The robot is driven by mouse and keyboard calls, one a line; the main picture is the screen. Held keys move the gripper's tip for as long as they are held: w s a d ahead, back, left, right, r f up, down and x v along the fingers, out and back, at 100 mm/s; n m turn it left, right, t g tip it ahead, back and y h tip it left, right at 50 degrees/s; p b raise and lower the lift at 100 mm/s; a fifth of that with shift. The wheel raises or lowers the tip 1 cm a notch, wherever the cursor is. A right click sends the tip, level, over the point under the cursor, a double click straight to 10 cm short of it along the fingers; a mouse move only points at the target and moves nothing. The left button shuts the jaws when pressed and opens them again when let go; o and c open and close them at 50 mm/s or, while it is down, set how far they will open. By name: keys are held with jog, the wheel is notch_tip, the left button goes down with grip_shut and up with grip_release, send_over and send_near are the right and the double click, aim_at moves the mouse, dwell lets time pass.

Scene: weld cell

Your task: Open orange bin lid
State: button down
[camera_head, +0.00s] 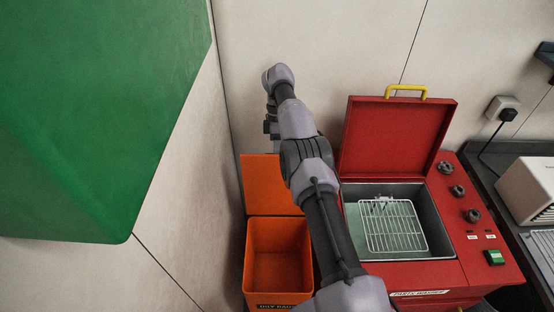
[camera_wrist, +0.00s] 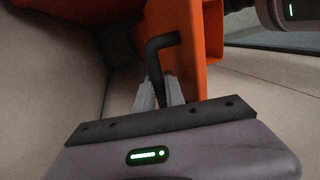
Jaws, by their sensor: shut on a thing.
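The orange bin (camera_head: 278,236) stands in the corner by the wall, and its inside is visible and looks empty. Its orange lid (camera_head: 262,186) stands raised at the back of the bin, partly hidden by my arm. In the wrist view, the lid's orange surface (camera_wrist: 185,45) fills the upper middle, with a black bent handle (camera_wrist: 161,43) in front of it. My gripper (camera_wrist: 159,92) is shut on this handle. In the head view, the gripper's fingers are hard to make out at the top of the lid.
A red parts washer (camera_head: 476,256) stands to the right of the bin, its red lid (camera_head: 392,136) with a yellow handle (camera_head: 407,90) raised. A wire basket (camera_head: 393,228) is in its basin. A large green object (camera_head: 90,110) fills the upper left. The wall is close behind.

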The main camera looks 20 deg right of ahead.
jog(key=c, duration=1.4)
grip_release()
jog(key=shift+d, duration=0.15)
